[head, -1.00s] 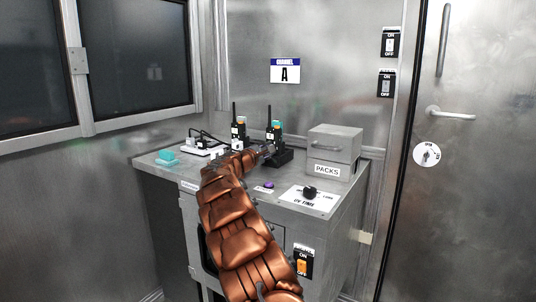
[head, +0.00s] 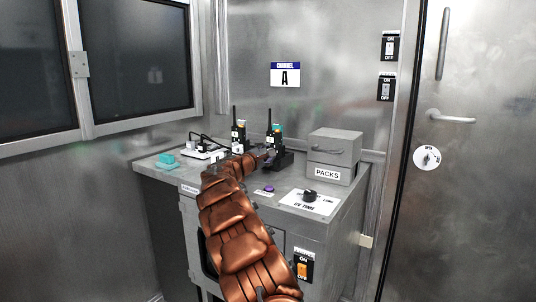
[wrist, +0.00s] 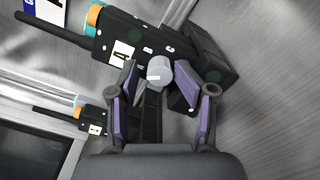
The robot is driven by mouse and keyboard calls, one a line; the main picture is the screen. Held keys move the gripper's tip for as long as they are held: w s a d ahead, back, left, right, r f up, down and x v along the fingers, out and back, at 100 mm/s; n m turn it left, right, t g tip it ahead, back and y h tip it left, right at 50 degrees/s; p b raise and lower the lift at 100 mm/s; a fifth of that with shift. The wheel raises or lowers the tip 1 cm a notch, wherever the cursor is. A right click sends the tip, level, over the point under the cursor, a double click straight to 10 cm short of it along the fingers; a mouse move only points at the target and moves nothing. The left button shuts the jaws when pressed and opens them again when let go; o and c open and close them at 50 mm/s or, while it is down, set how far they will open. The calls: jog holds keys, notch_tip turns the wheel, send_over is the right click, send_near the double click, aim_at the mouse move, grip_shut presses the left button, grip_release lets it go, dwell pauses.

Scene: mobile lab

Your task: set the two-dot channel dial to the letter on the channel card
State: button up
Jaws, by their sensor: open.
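The channel card (head: 285,76) on the back wall shows the letter A under a blue band. Two black handheld radios with antennas stand on the cabinet: a left one (head: 238,137) and a right one (head: 273,141). In the wrist view the right radio (wrist: 110,38) fills the top, with a white label and small letters. Its round grey dial (wrist: 160,70) has a pale mark toward picture left. My gripper (wrist: 158,72) is open, its fingers either side of the dial; contact is unclear. I cannot make out the dots marking either radio.
A grey PACKS box (head: 334,156) stands right of the radios. A black knob on a white plate (head: 309,201) and a purple button (head: 269,189) are nearer the front.

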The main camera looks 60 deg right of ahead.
jog(key=shift+s+a+r, duration=0.1)
jog(key=shift+a, duration=3.9)
